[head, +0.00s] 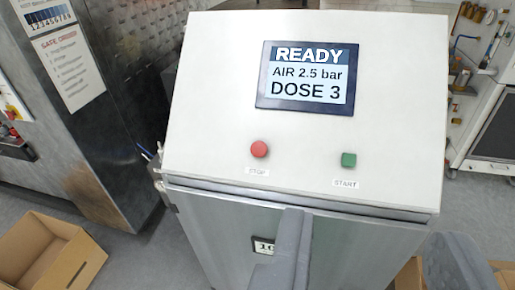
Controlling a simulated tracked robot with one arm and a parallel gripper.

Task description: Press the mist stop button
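The red round stop button (259,149) sits on the sloped white panel (210,110) of a cabinet, with a "STOP" label below it. The panel's screen (306,76) reads "READY", "AIR 2.5 bar", "DOSE 3". My gripper (368,226) shows as two grey fingers, spread wide apart at the bottom of the view with nothing between them. It appears lower in the picture than both buttons and apart from them. Both buttons are unobstructed.
A metal cabinet (95,130) with a safety sign stands at the left. An open cardboard box (55,252) is on the floor at lower left. A white unit (492,120) and wall tools (485,40) are at the right. Grey floor shows on both sides.

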